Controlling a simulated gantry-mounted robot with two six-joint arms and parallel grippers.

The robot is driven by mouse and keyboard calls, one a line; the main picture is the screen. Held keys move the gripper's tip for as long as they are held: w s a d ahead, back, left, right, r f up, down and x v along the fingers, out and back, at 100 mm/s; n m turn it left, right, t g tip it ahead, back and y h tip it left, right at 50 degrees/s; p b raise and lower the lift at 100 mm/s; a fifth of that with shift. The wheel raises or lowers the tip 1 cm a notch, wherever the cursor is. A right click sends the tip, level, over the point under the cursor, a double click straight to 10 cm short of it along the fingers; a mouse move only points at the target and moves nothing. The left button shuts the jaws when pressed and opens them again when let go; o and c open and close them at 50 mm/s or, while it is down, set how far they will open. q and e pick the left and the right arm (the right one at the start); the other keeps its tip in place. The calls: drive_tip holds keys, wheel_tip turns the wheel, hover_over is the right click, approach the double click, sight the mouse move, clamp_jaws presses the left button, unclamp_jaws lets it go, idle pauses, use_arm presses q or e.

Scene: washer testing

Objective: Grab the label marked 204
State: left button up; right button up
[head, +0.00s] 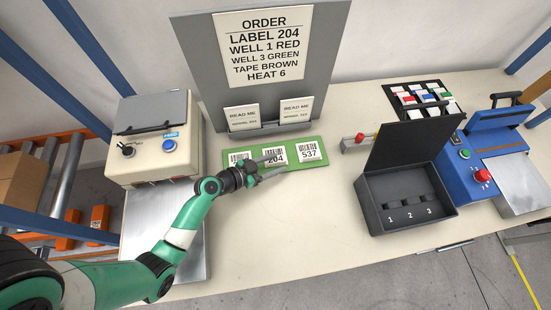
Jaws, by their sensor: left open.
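The label marked 204 (276,157) lies in the middle of a green tray (318,162) on the table. My left gripper (282,166) is open over the front of this label, with its fingers pointing right. I cannot tell whether the fingers touch it. The label marked 537 (308,152) lies to the right on the same tray. A third label (239,157) lies at the left, and my gripper partly hides its number. My right gripper is not in view.
An order board (265,47) stands behind the tray, with two "READ ME" cards (241,117) at its foot. A beige machine (152,140) is at the left. An open black case (405,202) and a blue press (495,135) are at the right. The table front is clear.

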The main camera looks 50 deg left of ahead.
use_arm(q)
drive_tip(key=shift+w+f, duration=0.2)
drive_tip(key=shift+w, duration=0.35)
drive_tip(key=shift+s, duration=0.1)
clamp_jaws()
drive_tip(key=shift+r+p, duration=0.3)
drive_tip(key=shift+r, duration=0.25)
wheel_tip(320, 180, up, 3)
drive_tip(key=shift+f+p, duration=0.15)
drive_tip(key=shift+p, duration=0.55)
drive_tip(key=d+r+p, duration=0.7)
drive_tip(key=d+r, duration=0.2)
drive_tip(key=d, duration=0.5)
drive_tip(key=shift+w+r, duration=0.15)
drive_tip(key=shift+w, duration=0.2)
